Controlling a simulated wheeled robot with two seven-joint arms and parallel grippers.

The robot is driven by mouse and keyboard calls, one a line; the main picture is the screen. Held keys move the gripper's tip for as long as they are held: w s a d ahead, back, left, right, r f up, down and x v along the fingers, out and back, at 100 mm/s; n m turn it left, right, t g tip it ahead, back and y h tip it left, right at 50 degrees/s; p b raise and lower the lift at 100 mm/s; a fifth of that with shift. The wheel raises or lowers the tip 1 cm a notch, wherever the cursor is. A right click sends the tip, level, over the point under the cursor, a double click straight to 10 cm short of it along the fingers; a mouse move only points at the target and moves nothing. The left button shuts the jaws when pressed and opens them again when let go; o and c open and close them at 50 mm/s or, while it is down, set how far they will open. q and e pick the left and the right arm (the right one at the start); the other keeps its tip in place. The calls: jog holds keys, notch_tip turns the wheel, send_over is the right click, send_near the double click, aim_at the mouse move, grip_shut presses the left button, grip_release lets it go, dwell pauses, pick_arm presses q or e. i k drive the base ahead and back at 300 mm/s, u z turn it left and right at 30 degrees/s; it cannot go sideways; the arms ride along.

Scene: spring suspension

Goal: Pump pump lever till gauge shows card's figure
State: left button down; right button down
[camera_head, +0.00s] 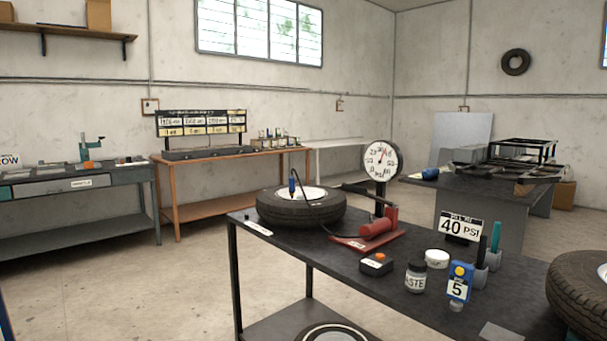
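The red pump (378,229) stands on a red base plate on the dark table. Its dark pump lever (362,192) runs up and left from the pump's upright, behind the tire's right side. The round white gauge (381,160) stands on a black post behind the pump. Its red needle points up, slightly right; the figures are too small to read surely. The card (461,227) reads "40 PSI". A tire (301,215) lies flat left of the pump, with a blue fitting (292,180) and dark hose at its centre. Neither gripper is in view.
The dark table (345,279) also holds a black box with an orange button (377,264), a paste jar (415,278), a white-lidded pot (437,258), and a blue "5" stand (459,283). Another tire (580,295) is at right. Clear floor lies left.

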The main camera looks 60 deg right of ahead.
aim_at(346, 187)
jog(key=z, duration=0.65)
jog(key=i, duration=1.45)
jog(key=z, duration=1.15)
